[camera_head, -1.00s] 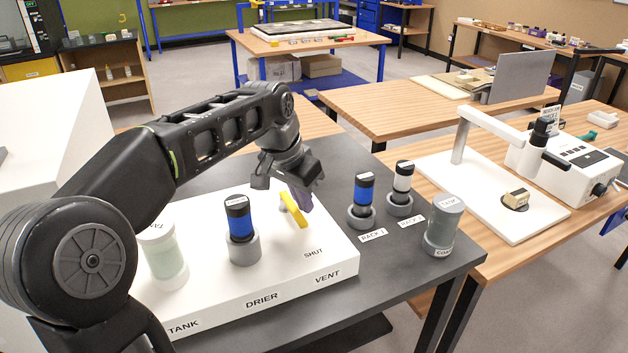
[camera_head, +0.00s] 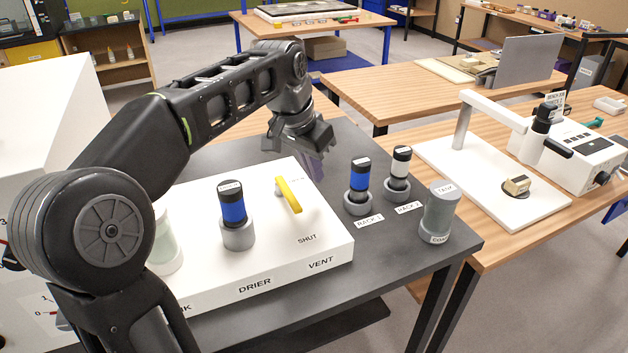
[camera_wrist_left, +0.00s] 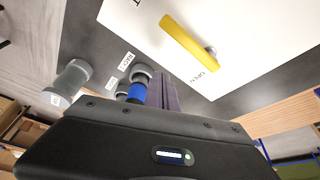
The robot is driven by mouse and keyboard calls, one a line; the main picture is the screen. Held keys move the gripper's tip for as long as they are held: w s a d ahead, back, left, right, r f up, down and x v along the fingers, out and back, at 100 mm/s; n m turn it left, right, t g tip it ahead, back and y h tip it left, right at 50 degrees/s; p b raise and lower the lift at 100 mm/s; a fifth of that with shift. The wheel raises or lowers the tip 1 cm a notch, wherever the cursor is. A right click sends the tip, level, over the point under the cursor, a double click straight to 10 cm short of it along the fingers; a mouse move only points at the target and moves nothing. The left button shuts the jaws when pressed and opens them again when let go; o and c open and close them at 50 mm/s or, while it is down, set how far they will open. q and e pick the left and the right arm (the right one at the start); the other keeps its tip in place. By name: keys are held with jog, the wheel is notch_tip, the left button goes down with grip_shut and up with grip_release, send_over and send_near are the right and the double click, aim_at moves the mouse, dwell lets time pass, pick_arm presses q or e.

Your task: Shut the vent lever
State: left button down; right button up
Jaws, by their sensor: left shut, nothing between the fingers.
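The yellow vent lever (camera_head: 289,195) sits on the white panel (camera_head: 275,260). Its pivot is at the far end and its free end points toward the SHUT label (camera_head: 307,239). In the left wrist view the yellow lever (camera_wrist_left: 186,38) points away from the OPEN label (camera_wrist_left: 204,63) beside its pivot. My left gripper (camera_head: 315,169) is shut and empty. It is apart from the lever, beyond the panel's right edge. Its purplish fingers (camera_wrist_left: 167,94) show in the left wrist view. My right gripper is not in view.
Two rack holders with a blue vial (camera_head: 361,175) and a white-banded vial (camera_head: 401,165) stand close right of my left gripper. A grey canister (camera_head: 440,213) stands near the table's right edge. A blue drier cartridge (camera_head: 233,207) stands on the panel.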

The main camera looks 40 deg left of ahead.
pick_arm(q)
jog(key=a+v, duration=0.1)
jog(key=v, duration=0.6)
jog(key=shift+a+f, duration=0.1)
